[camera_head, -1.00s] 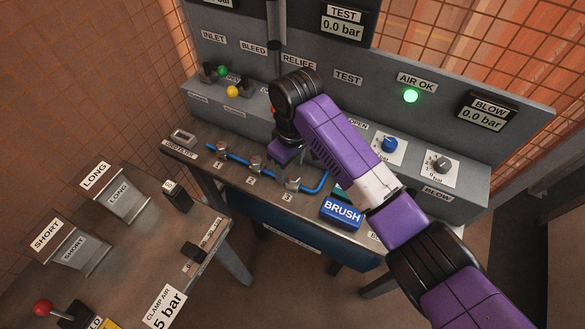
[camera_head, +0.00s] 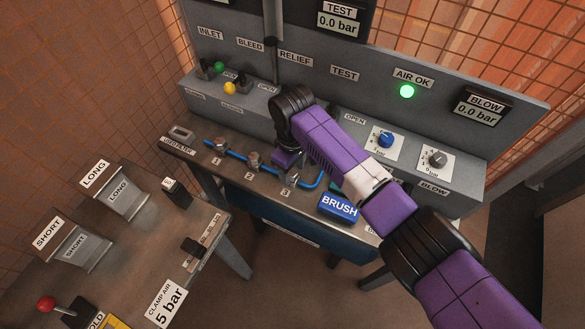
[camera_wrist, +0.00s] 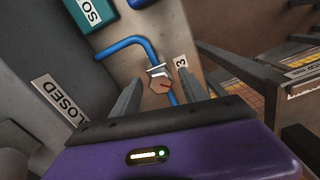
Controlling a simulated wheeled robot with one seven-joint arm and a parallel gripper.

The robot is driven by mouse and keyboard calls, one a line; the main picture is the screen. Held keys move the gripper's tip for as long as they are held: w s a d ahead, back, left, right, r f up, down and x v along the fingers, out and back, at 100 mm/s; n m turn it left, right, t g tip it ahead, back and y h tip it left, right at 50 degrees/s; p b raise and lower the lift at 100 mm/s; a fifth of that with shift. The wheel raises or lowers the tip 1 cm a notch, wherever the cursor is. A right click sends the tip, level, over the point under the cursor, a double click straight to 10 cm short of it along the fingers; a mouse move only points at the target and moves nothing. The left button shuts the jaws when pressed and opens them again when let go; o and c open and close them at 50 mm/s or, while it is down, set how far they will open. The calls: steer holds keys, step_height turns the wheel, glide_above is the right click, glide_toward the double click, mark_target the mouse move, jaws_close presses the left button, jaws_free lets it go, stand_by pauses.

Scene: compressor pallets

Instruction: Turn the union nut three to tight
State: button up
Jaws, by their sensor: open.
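Union nut three (camera_head: 291,177) is a metal fitting on the blue pipe, at the right end of a row of three on the bench. In the wrist view the nut (camera_wrist: 160,80) shows pale metal faces and a reddish mark, beside the label "3" (camera_wrist: 181,61). My gripper (camera_wrist: 160,98) is open, with one finger on each side of the nut in that view. I cannot tell whether the fingers touch it or how high they are above it. In the head view my gripper (camera_head: 286,160) is just behind and above nut three, its fingertips hard to make out.
Nuts one (camera_head: 219,145) and two (camera_head: 254,160) sit to the left on the same pipe. A blue BRUSH box (camera_head: 338,207) stands close on the right. The grey valve panel (camera_head: 310,65) rises behind, with a green AIR OK lamp (camera_head: 407,91) lit.

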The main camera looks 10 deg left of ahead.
jaws_close()
steer(key=shift+m, duration=0.3)
steer(key=m+p, duration=0.1)
steer(key=m, duration=0.2)
steer(key=shift+a+r+p, duration=0.1)
steer(key=shift+p, duration=0.3)
steer(key=shift+m+p, duration=0.6)
steer(key=shift+m, duration=2)
jaws_free()
